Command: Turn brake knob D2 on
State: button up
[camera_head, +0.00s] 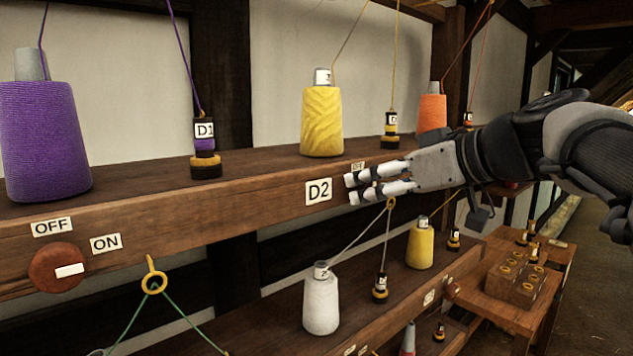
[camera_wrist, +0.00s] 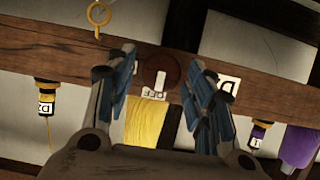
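Brake knob D2 (camera_wrist: 165,66) is a dark red round disc with a white bar in the wrist view, which appears upside down. The bar stands nearly upright in that picture, its lower end near an OFF label (camera_wrist: 152,95). The D2 sign (camera_head: 318,191) is on the beam front in the head view, left of my gripper (camera_head: 352,188). It also shows partly in the wrist view (camera_wrist: 230,84). My gripper is open, its fingers (camera_wrist: 163,84) on either side of the knob in the picture. Contact cannot be told. In the head view my gripper hides the knob.
Another red knob (camera_head: 45,265) with OFF and ON labels is on the beam at left. A yellow spool (camera_head: 322,125) and a purple spool (camera_head: 45,140) stand on the beam. A lower shelf holds a white spool (camera_head: 320,305).

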jog(key=c, duration=0.9)
jog(key=shift+o, duration=0.2)
jog(key=shift+m+y, duration=0.3)
jog(key=m, duration=0.1)
jog(key=m+g+y+p, duration=0.1)
jog(key=shift+w+d+m+y+p, duration=0.15)
jog(key=shift+d+m+y+p, duration=0.05)
jog(key=shift+m+y+p, duration=0.1)
jog(key=m+y+p, duration=0.1)
jog(key=m+y, duration=0.1)
jog(key=m, duration=0.1)
jog(key=shift+d+f+g, duration=0.1)
jog(key=shift+d+g, duration=0.05)
jog(key=shift+g, duration=0.25)
jog(key=m+y, duration=0.1)
jog(key=m+p, duration=0.1)
jog(key=m, duration=0.1)
jog(key=shift+w+d+f+m+y, duration=0.1)
jog(key=shift+w+f+m+y, duration=0.1)
jog(key=shift+m+y, duration=0.15)
jog(key=shift+f+m+t+y+p, duration=0.15)
jog(key=shift+m+y+p, duration=0.25)
jog(key=shift+m, duration=0.5)
jog(key=shift+m+t+y+p, duration=0.15)
jog(key=shift+m+y+p, duration=0.15)
jog(key=shift+m, duration=0.55)
